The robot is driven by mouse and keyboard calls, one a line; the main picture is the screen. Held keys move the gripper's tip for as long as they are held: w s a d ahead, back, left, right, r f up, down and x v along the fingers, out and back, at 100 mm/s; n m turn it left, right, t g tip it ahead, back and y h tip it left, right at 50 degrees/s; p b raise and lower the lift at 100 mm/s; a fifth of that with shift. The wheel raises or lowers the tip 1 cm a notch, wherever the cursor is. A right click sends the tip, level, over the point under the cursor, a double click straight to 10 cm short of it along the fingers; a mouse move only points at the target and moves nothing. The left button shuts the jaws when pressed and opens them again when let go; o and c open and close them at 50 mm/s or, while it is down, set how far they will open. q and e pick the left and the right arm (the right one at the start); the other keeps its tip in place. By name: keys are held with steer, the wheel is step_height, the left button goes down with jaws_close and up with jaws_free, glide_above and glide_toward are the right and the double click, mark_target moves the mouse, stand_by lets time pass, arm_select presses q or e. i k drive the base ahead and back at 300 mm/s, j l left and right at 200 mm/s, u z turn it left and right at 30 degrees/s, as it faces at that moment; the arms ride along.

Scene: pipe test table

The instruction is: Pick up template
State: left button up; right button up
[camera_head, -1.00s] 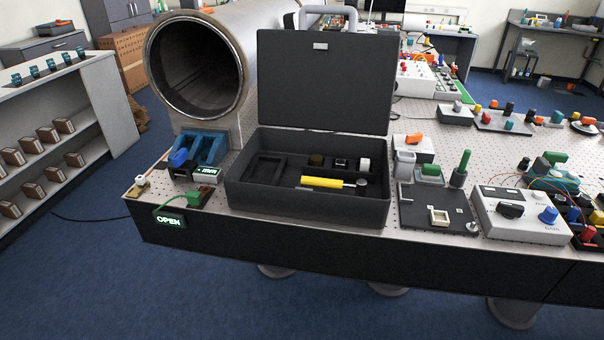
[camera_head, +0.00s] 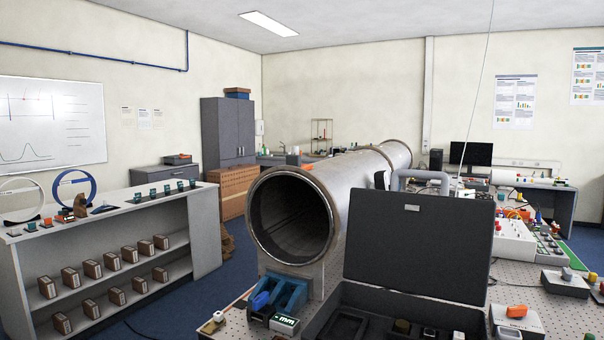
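I cannot tell for certain which object is the template. On the left shelf unit's top stand a blue ring (camera_head: 91,191) and a white ring (camera_head: 21,221), both upright, the white one partly cut off by the left edge. Next to them are a brown figure-like piece (camera_head: 81,206) and a flat dark piece with a blue tip (camera_head: 103,209). An open black case (camera_head: 420,243) stands on the table at the lower right, its lid raised and its inside partly cut off below. Neither of my grippers is in view.
A large grey pipe (camera_head: 352,195) stands on the perforated table (camera_head: 570,318), left of the case. Blue blocks (camera_head: 288,295) sit below its mouth. The shelf unit (camera_head: 200,240) holds several brown boxes. Blue floor lies between shelf and table.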

mark_target(293, 160)
steer(key=z, duration=0.15)
steer(key=i+j+z, duration=0.25)
steer(key=z, duration=0.15)
steer(key=i+j+z, duration=0.2)
steer(key=z, duration=0.2)
steer(key=i+j+z, duration=0.1)
steer(key=j+z, duration=0.7)
steer(key=i+j, duration=0.05)
steer(key=j, duration=0.05)
